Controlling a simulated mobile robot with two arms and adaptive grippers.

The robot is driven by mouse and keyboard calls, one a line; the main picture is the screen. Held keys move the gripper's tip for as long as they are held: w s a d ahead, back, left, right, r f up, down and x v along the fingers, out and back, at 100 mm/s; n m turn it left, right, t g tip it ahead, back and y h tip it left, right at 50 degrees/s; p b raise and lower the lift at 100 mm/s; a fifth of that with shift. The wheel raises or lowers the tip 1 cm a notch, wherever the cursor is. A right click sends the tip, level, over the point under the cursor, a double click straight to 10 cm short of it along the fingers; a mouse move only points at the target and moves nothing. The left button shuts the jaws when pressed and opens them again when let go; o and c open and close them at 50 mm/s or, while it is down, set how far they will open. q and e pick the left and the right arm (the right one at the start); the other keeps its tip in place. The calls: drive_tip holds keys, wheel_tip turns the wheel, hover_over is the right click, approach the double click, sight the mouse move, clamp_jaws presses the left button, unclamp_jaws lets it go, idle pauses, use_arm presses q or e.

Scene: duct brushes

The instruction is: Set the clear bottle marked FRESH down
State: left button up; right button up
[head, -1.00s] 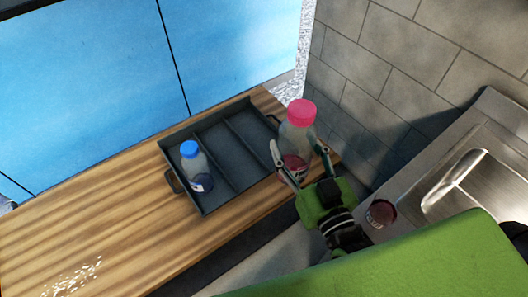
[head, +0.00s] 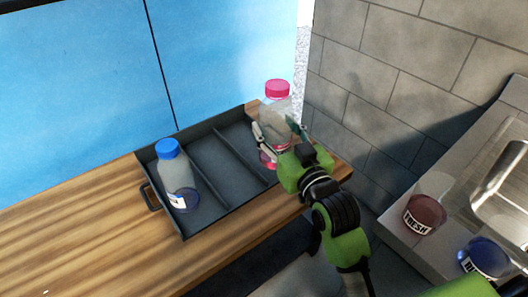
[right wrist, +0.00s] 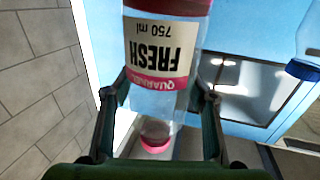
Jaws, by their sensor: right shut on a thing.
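The clear bottle marked FRESH (head: 275,118) has a pink cap and some dark red liquid at its bottom. Its label (right wrist: 160,52) appears upside down in the right wrist view. My right gripper (head: 277,148) is shut around the bottle's lower body and holds it upright. The bottle is at the right-hand compartment of the dark divided tray (head: 216,207). My left gripper is not in view.
A blue-capped bottle (head: 174,172) stands in the tray's left compartment; the middle one is empty. The tray lies on a wooden counter (head: 80,230) against blue panels. A grey block wall (head: 400,80) is right. Red (head: 424,212) and blue (head: 484,258) containers stand by the sink.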

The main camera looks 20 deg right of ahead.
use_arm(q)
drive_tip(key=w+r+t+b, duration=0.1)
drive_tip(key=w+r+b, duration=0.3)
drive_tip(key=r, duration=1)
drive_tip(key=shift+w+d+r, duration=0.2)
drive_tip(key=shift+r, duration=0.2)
use_arm(e)
drive_tip(key=w+f, duration=1.2)
drive_tip(key=shift+d, duration=0.4)
drive_tip(key=shift+f, duration=0.15)
drive_tip(key=o, duration=1.2)
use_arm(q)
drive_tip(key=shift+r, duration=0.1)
